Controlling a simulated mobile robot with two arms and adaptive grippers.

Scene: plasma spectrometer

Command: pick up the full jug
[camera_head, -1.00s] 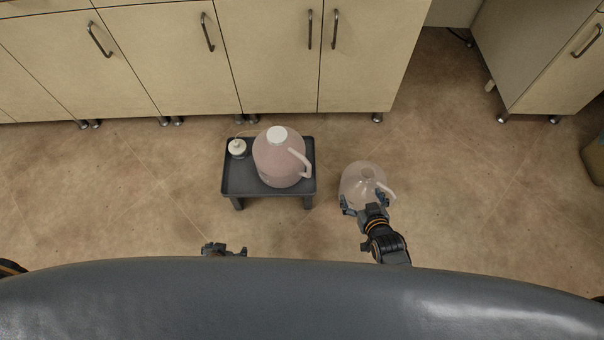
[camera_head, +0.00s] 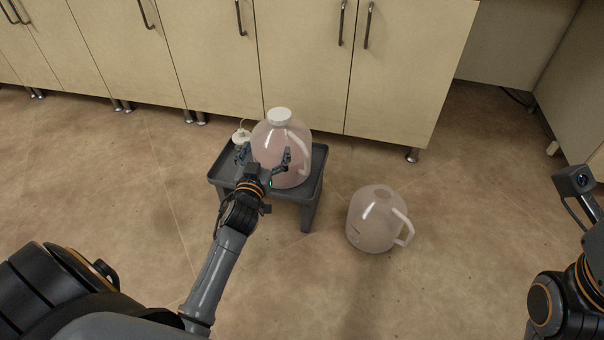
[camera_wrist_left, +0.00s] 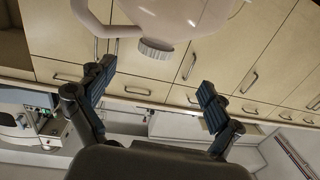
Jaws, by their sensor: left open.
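The full jug (camera_head: 268,142) has pinkish liquid, a white cap and a handle on its right side. It stands upright on a small dark stand (camera_head: 318,170). My left gripper (camera_head: 264,156) is open at the near side of the jug, its fingers spread to either side of the jug's front. I cannot tell whether they touch it. In the left wrist view, the jug's cap and shoulder (camera_wrist_left: 157,48) show inverted at the top, beyond the open left gripper (camera_wrist_left: 155,78). My right arm shows at the right edge, but its gripper is not visible.
An empty, uncapped jug (camera_head: 370,222) stands on the floor right of the stand. A small white-topped bottle (camera_head: 241,136) is on the stand, left of the full jug, with a thin tube. Cabinets (camera_head: 300,60) line the back. Floor at the front right is clear.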

